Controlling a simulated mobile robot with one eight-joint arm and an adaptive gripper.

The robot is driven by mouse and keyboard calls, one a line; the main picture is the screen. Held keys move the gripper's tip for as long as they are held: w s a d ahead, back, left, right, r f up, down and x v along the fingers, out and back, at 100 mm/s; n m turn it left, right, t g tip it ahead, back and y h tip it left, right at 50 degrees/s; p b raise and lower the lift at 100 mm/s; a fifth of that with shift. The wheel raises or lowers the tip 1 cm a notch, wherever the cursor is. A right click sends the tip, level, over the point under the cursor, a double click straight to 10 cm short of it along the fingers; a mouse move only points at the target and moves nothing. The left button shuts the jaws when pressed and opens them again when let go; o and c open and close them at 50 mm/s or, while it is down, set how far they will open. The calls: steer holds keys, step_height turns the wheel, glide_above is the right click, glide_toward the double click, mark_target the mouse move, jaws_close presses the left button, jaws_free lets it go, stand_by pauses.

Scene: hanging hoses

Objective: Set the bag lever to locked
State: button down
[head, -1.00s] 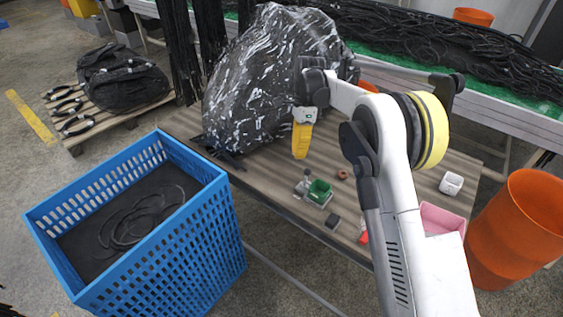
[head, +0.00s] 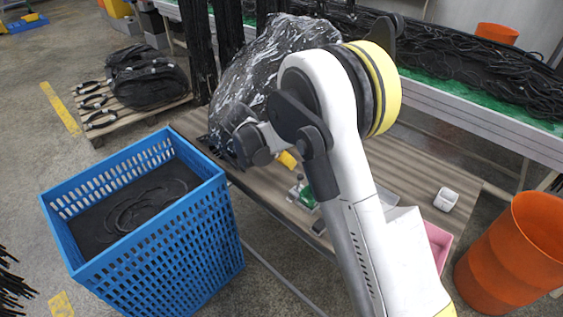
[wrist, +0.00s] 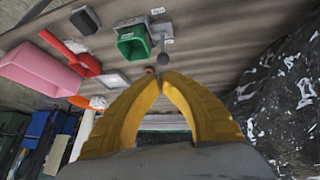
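The lever is a small grey stick with a ball knob (wrist: 163,57), beside an open green box (wrist: 133,43) in the wrist view. In the head view the green box (head: 308,199) is partly hidden by my arm, and I cannot make out the lever's setting. My gripper (wrist: 160,76) has yellow fingers whose tips come together just below the knob in the picture, with nothing seen between them. I cannot tell whether they touch the lever. In the head view only a bit of yellow finger (head: 288,160) shows.
A large black plastic-wrapped bag (head: 262,75) lies on the table (head: 405,165), close to the gripper, and also on the right in the wrist view (wrist: 285,95).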

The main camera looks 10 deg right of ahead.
mark_target(301, 175)
steer(key=b+x, duration=0.2)
steer(key=x, duration=0.5)
steer(key=shift+d+f, duration=0.15)
steer(key=shift+f, duration=0.1)
steer(key=shift+w, duration=0.1)
steer(key=shift+w+d+y, duration=0.2)
steer(key=shift+d+y, duration=0.15)
steer(key=shift+y, duration=0.05)
steer(key=shift+w+d+f+g, duration=0.1)
steer(key=shift+w+d+g, duration=0.2)
steer(key=shift+d+g, duration=0.1)
steer(key=shift+w+d+f, duration=0.15)
steer(key=shift+d+f, duration=0.05)
steer(key=shift+a, duration=0.1)
